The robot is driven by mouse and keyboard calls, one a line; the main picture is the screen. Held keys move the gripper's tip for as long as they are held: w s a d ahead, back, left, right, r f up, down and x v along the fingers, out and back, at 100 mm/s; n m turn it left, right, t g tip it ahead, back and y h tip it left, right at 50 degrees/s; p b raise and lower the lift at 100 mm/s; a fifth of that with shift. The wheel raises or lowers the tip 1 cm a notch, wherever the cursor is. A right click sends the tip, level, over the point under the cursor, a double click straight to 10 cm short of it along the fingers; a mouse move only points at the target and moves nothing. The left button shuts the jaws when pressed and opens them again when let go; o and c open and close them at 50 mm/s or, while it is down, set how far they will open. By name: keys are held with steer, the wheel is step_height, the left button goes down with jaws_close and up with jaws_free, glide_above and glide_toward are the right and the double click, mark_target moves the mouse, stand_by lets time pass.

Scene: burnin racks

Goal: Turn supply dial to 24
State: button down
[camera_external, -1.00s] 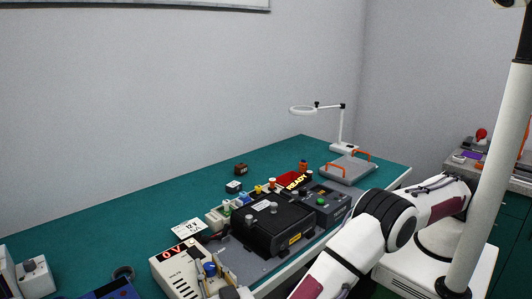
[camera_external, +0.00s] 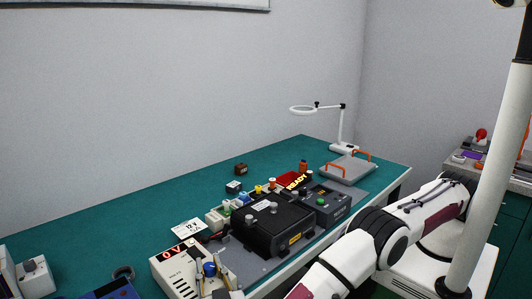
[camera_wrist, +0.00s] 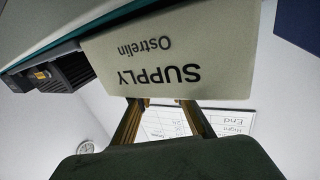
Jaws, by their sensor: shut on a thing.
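The supply (camera_external: 172,276) is a pale box at the front left of the bench, with a red display (camera_external: 171,253) that reads 0 V. A blue dial (camera_external: 209,269) shows at its right side. My gripper (camera_external: 207,277) is at the dial, with its brass-coloured fingers closed about it. In the wrist view the supply panel (camera_wrist: 185,50) reads "SUPPLY Ostrelin" upside down. The fingers of my gripper (camera_wrist: 162,104) reach up to the panel's edge there. Their tips and the dial are hidden in that view, and no dial marks can be read.
A card (camera_external: 188,229) reading 12 V lies behind the supply. A grey plate with orange handles (camera_external: 347,168) lies farther back.

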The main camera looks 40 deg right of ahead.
mark_target(211, 272)
steer(key=shift+w+r, duration=0.1)
steer(key=c, duration=1.8)
jaws_free()
steer(key=shift+v, duration=3.8)
